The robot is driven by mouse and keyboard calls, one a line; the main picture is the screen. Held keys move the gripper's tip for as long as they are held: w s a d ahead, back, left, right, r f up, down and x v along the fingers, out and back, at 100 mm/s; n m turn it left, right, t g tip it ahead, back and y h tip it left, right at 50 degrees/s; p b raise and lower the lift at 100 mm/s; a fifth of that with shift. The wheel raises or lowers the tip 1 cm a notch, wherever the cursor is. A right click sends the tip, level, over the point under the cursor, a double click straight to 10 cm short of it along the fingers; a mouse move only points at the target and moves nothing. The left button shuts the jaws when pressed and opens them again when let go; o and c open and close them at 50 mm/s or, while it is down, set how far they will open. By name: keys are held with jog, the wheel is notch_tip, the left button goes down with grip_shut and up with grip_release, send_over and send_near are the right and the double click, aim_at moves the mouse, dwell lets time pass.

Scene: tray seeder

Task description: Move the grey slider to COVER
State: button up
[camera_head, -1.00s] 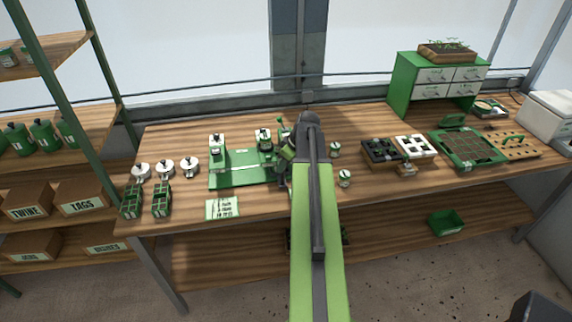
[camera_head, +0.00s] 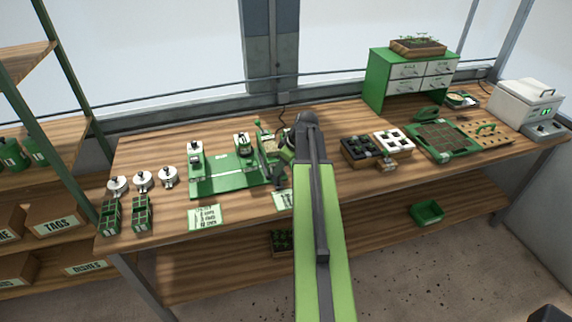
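The green tray seeder (camera_head: 226,174) stands on the wooden bench, left of the middle. A white-topped unit (camera_head: 196,160) stands at its left end and another small unit (camera_head: 243,146) stands farther right at its back. I cannot make out the grey slider or a COVER label at this size. My arm reaches in from the bottom and hides part of the bench. My gripper (camera_head: 280,162) is at the right end of the seeder, partly hidden behind my arm. Whether its fingers are open, shut or touching anything cannot be seen.
Several white round pieces (camera_head: 142,181) and two green cell packs (camera_head: 141,212) lie to the left. A written card (camera_head: 205,217) lies in front of the seeder. To the right are a black tray (camera_head: 360,151), a white tray (camera_head: 408,139) and a green drawer cabinet (camera_head: 378,80).

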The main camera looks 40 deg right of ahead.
jog(key=p+v, duration=1.6)
jog(key=v, duration=0.1)
jog(key=shift+r, duration=0.2)
jog(key=shift+s, duration=0.1)
